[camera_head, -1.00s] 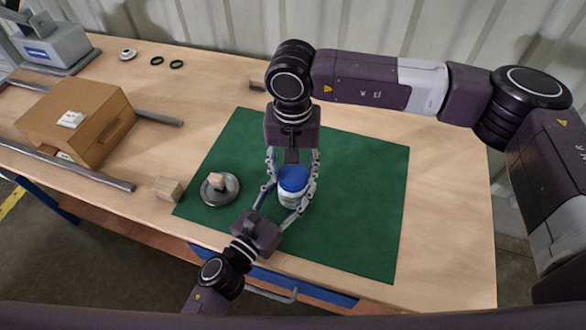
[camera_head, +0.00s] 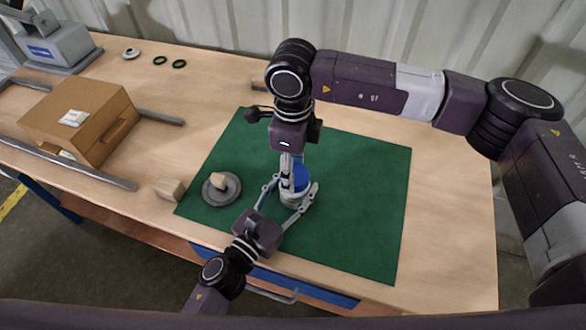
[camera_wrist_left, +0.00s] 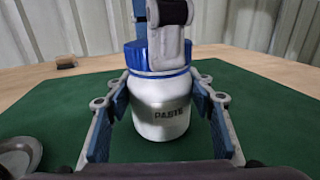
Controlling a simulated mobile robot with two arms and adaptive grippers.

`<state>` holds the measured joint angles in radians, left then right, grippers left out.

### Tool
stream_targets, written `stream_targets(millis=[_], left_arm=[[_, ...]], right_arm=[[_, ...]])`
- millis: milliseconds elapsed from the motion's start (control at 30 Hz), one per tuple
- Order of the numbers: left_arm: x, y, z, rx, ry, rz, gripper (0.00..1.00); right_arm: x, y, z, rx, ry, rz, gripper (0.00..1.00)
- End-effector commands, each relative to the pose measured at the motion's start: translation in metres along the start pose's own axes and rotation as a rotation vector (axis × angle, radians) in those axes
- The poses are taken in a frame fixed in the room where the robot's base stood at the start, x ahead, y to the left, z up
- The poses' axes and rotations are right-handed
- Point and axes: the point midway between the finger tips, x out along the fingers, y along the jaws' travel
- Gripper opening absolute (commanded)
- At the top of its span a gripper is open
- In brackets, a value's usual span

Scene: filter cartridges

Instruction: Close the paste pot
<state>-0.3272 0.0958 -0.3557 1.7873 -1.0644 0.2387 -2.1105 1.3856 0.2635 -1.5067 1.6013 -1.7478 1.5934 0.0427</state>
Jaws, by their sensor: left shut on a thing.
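The paste pot (camera_wrist_left: 161,110) is a silver-white jar marked PASTE and stands upright on the green mat. Its blue lid (camera_wrist_left: 142,57) sits on top and looks level; it also shows in the head view (camera_head: 301,178). My left gripper (camera_head: 287,202) is shut on the pot's body, one finger on each side. My right gripper (camera_head: 289,180) is above the pot, pointing down at the lid. One right finger (camera_wrist_left: 163,45) crosses in front of the lid. The other is mostly hidden, so its grip on the lid cannot be told.
A round grey dish (camera_head: 221,189) holding a small wooden piece lies left of the pot, beside a wooden block (camera_head: 169,189). A brown box (camera_head: 77,122) stands between grey rails farther left. The green mat (camera_head: 364,200) is clear to the right.

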Motion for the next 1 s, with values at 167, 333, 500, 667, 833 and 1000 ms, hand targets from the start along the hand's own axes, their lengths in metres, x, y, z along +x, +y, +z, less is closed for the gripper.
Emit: stream_targets(millis=[167, 333, 500, 667, 833, 1000], left_arm=[[-0.0002, 0.0, -0.0006, 0.0, 0.001, 0.0, 0.0], [-0.0002, -0.0001, -0.0006, 0.0, 0.002, 0.0, 0.0], [-0.0003, -0.0001, -0.0007, 0.0, 0.002, 0.0, 0.0], [-0.0003, -0.0001, -0.0008, 0.0, 0.002, 0.0, 0.0], [-0.0004, -0.0002, -0.0009, 0.0, 0.002, 0.0, 0.0], [-0.0004, -0.0001, -0.0009, 0.0, 0.002, 0.0, 0.0]], right_arm=[[-0.0006, -0.002, 0.0001, 0.323, -0.002, -0.001, 0.34], [-0.0006, -0.0031, -0.0007, 0.632, -0.002, 0.0, 0.34], [-0.0004, -0.0041, -0.0016, 0.939, -0.003, 0.001, 0.34], [-0.0002, -0.0048, -0.0027, 1.203, -0.003, 0.001, 0.34], [-0.0004, -0.0051, -0.0031, 1.252, -0.003, -0.001, 0.34], [-0.0002, -0.0049, -0.0032, 1.25, -0.002, 0.0, 0.62]])
